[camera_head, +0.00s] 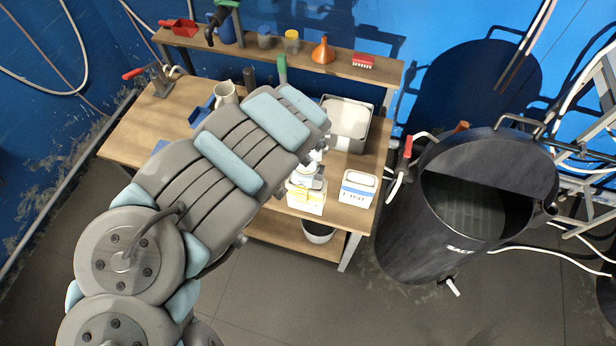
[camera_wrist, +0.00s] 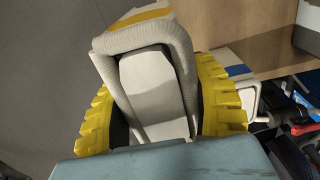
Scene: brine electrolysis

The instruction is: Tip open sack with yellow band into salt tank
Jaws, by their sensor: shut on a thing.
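The open sack with the yellow band (camera_head: 306,201) is at the front edge of the workbench, partly hidden under my arm. In the wrist view the sack (camera_wrist: 182,50) shows a rolled rim around pale contents and a yellow band on its far side. My gripper (camera_wrist: 160,112) has its yellow ridged fingers on both sides of the sack, shut on it. I cannot tell whether the sack touches the bench. The black salt tank (camera_head: 405,225) stands on the floor at the right, its top partly open and the inside dark.
A blue-banded sack (camera_head: 358,189) stands close to the right of the held sack. A grey bin (camera_head: 347,122) sits behind on the workbench (camera_head: 135,130). A red-handled valve and pipe (camera_head: 405,160) stand between bench and tank. A bucket (camera_head: 318,233) is on the lower shelf.

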